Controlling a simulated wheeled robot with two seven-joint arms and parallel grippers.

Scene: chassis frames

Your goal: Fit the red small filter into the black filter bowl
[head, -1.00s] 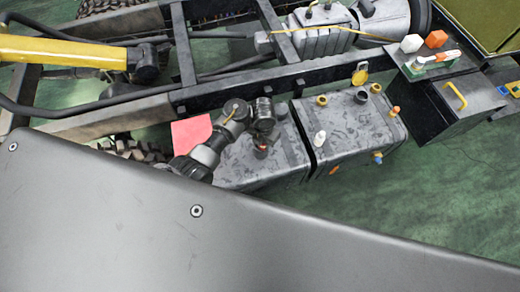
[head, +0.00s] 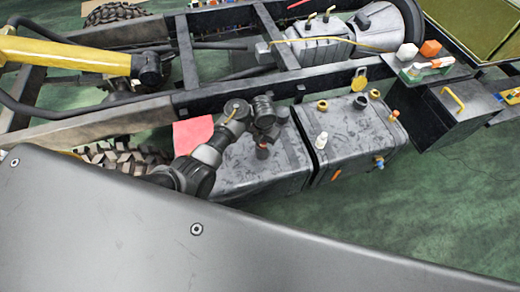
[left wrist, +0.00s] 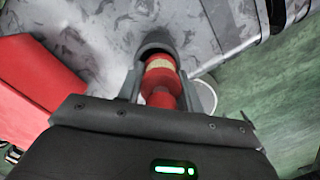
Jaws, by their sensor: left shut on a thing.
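The red small filter (left wrist: 161,80), with a pale band, is between the fingers of my left gripper (left wrist: 157,88), which is shut on it. In the left wrist view the filter's far end is at a dark round opening (left wrist: 153,46), which looks like the black filter bowl. How deep it sits in there I cannot tell. In the head view my left gripper (head: 263,132) is above the left grey tank (head: 285,160), and the filter is mostly hidden by it. My right gripper is not in view.
A red panel (head: 193,132) stands beside my left arm, close to the gripper in the left wrist view (left wrist: 38,80). The right tank (head: 350,135) carries several caps and a white fitting (head: 321,141). A frame rail (head: 290,88) runs behind.

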